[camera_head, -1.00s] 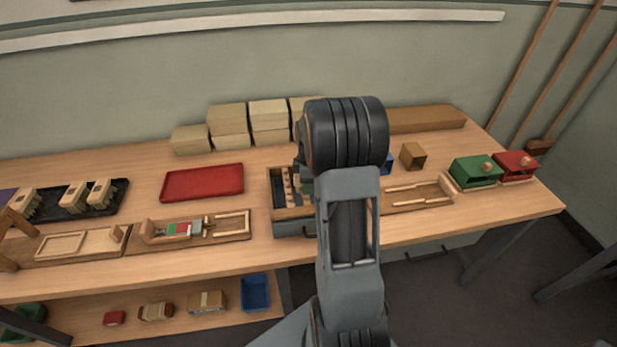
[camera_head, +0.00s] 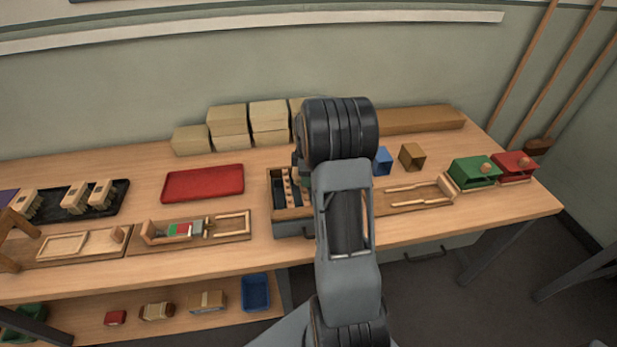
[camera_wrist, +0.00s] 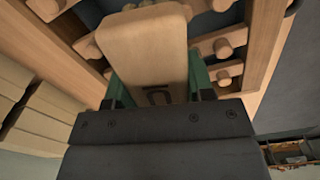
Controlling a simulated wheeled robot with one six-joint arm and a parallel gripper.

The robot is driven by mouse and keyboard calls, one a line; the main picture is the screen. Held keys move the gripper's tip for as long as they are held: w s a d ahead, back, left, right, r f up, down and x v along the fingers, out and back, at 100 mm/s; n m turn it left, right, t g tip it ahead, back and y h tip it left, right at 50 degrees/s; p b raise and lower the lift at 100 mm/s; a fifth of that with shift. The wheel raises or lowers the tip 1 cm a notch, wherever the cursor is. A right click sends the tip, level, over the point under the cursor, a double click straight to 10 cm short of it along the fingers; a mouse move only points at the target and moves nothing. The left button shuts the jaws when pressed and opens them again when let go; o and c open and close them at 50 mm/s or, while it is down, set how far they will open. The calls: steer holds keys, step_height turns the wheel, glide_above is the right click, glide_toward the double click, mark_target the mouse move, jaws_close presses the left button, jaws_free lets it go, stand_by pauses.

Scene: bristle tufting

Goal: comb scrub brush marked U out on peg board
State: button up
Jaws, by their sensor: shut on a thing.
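A pale wooden brush block (camera_wrist: 145,45) is held between the green-lined fingers of my gripper (camera_wrist: 160,88) in the wrist view. A dark letter shows on its near end, partly cut off by my gripper, so I cannot read it surely. The peg board's wooden rails with round pegs (camera_wrist: 224,48) lie on both sides of the block; I cannot tell whether bristles touch the pegs. In the head view the peg board's box (camera_head: 291,213) stands mid-table, its right part and my gripper's jaws mostly hidden by my arm.
A dark tray (camera_head: 118,204) with several wooden brushes is at the left. A red tray (camera_head: 203,182) lies left of the box. Wooden jigs (camera_head: 240,236) line the front edge. Blue (camera_head: 383,161) and brown (camera_head: 412,156) blocks and green (camera_head: 475,171) and red (camera_head: 513,166) boxes stand right.

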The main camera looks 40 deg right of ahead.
steer(key=shift+w+d+f+p, duration=0.1)
steer(key=shift+w+d, duration=0.15)
steer(key=shift+w, duration=0.35)
steer(key=shift+w+d+r+p, duration=0.15)
steer(key=shift+w+d, duration=0.15)
steer(key=shift+w, duration=0.25)
steer(key=shift+w+d+f+p, duration=0.15)
steer(key=shift+w+d, duration=0.1)
steer(key=shift+w, duration=0.35)
steer(key=shift+s+a+f+b, duration=0.1)
steer(key=shift+s+a+b, duration=0.2)
steer(key=shift+s, duration=0.4)
steer(key=shift+s+a+f+b, duration=0.1)
steer(key=shift+s+a, duration=0.3)
steer(key=shift+s, duration=0.35)
steer(key=shift+s+a+f+b, duration=0.1)
steer(key=shift+s+a+b, duration=0.2)
steer(key=shift+s, duration=0.4)
steer(key=shift+w+d+r+p, duration=0.2)
steer(key=shift+w+r+p, duration=0.15)
steer(key=shift+w+p, duration=0.1)
steer(key=shift+w+d+f+p, duration=0.1)
steer(key=shift+w+d, duration=0.15)
steer(key=shift+w, duration=0.3)
steer(key=shift+w+d+r+p, duration=0.1)
steer(key=shift+w+d, duration=0.2)
steer(key=shift+w, duration=0.3)
steer(key=shift+w+d+f+p, duration=0.1)
steer(key=shift+w+d, duration=0.15)
steer(key=shift+w, duration=0.3)
